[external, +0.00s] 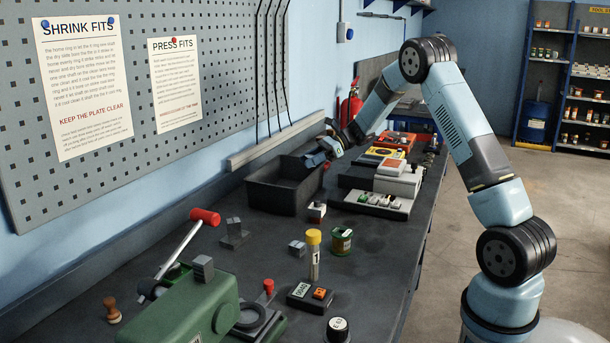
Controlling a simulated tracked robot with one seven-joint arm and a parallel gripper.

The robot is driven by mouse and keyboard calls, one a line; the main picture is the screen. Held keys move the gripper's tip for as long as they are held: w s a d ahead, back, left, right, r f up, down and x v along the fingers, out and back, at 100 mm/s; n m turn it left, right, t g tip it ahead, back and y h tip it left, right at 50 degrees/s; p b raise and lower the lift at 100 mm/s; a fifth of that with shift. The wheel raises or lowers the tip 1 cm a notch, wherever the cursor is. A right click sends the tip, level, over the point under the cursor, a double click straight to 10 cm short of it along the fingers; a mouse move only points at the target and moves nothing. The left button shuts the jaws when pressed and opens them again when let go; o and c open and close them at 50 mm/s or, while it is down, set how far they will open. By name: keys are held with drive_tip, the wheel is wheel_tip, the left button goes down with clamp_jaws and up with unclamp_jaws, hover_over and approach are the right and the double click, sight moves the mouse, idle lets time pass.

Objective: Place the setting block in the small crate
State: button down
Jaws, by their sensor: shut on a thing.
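The small crate (262,192) is an open dark box on the bench beside the wall. My gripper (315,158) is above the crate's far right part, pointing down and left. It is shut on a small dark grey thing, apparently the setting block; fingers and thing blend together at this size. I cannot tell whether the held thing is above the rim or a little below it. The crate's floor is partly hidden by its near wall.
A small grey block (297,248) and an angled grey block (235,234) stand nearer on the bench. A yellow-capped tube (314,258), a green tin (341,241) and a green press (190,310) are in front. Instruments (396,180) crowd the crate's right.

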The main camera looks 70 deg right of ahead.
drive_tip(key=shift+f, duration=0.1)
drive_tip(key=c, duration=0.6)
unclamp_jaws()
